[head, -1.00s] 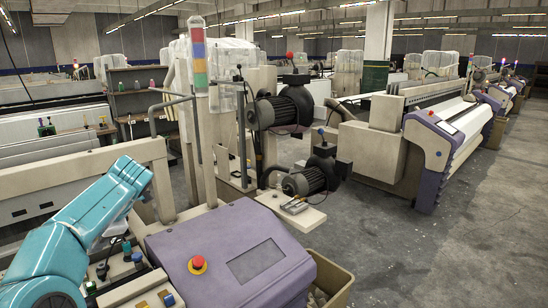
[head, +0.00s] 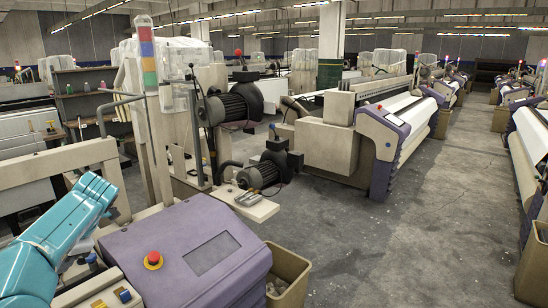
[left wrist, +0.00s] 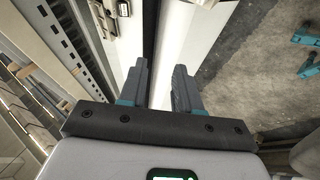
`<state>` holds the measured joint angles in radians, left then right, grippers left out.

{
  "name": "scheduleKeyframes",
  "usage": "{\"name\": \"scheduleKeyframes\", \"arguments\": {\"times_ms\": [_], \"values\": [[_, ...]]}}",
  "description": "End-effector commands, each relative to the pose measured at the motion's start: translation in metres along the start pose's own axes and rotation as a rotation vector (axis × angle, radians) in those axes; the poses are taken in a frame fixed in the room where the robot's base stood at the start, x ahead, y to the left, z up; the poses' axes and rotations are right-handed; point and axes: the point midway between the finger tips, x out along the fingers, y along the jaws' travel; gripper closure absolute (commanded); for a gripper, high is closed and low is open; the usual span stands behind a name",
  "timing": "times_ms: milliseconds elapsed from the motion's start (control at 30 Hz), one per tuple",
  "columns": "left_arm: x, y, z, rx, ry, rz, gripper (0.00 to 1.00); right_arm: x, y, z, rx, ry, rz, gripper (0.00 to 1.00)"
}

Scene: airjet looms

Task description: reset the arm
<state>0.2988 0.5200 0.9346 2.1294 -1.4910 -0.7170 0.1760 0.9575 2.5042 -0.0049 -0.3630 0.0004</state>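My left arm (head: 55,245) shows in teal at the lower left of the head view, in front of the near loom. Its gripper is not visible there. In the left wrist view my left gripper (left wrist: 160,90) has its two grey fingers apart, with nothing between them. A pale loom surface lies beyond the fingers; contact with it does not show. My right gripper is in neither view.
The near loom's purple cover (head: 185,250) has a red stop button (head: 153,260). A bin (head: 287,275) stands beside it. Another loom (head: 395,130) stands further back. Grey floor (head: 400,240) is clear between the loom rows.

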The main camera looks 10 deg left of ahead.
Motion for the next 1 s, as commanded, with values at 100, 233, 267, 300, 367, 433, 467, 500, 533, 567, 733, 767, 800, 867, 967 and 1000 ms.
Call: {"name": "scheduleKeyframes", "arguments": {"times_ms": [100, 233, 267, 300, 367, 433, 467, 500, 533, 567, 733, 767, 800, 867, 967, 1000], "values": [[0.013, -0.016, 0.016, 0.056, 0.022, -0.013, 0.67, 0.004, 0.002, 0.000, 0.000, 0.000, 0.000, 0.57], [0.030, -0.036, 0.033, 0.150, 0.073, -0.006, 0.67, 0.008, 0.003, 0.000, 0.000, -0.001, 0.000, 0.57], [0.034, -0.042, 0.038, 0.177, 0.088, 0.000, 0.67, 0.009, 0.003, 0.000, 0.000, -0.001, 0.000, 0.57], [0.042, -0.050, 0.045, 0.223, 0.111, 0.013, 0.67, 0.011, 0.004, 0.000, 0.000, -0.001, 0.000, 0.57], [0.055, -0.063, 0.058, 0.306, 0.146, 0.044, 0.67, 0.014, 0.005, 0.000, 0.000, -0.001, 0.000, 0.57], [0.074, -0.081, 0.077, 0.427, 0.188, 0.104, 0.67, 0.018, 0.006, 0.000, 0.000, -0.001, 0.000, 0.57], [0.081, -0.089, 0.086, 0.485, 0.205, 0.137, 0.67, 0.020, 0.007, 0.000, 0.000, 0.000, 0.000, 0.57], [0.091, -0.100, 0.099, 0.561, 0.218, 0.186, 0.67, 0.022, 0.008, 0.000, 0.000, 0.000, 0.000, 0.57], [0.097, -0.108, 0.108, 0.618, 0.223, 0.222, 0.67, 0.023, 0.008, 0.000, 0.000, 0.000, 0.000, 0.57], [0.103, -0.116, 0.118, 0.674, 0.226, 0.259, 0.67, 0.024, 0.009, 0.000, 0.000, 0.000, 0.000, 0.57], [0.129, -0.170, 0.171, 0.976, 0.173, 0.448, 0.67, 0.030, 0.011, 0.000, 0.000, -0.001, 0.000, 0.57], [0.132, -0.180, 0.179, 1.024, 0.154, 0.478, 0.67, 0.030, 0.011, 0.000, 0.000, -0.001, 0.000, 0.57], [0.137, -0.196, 0.190, 1.090, 0.126, 0.513, 0.67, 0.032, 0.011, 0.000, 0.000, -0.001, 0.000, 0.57], [0.142, -0.219, 0.205, 1.183, 0.080, 0.561, 0.67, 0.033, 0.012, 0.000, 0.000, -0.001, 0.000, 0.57], [0.149, -0.262, 0.225, 1.332, -0.014, 0.625, 0.67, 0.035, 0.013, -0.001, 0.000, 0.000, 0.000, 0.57], [0.151, -0.280, 0.232, 1.387, -0.055, 0.647, 0.67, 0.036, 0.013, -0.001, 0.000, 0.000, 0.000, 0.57]]}}
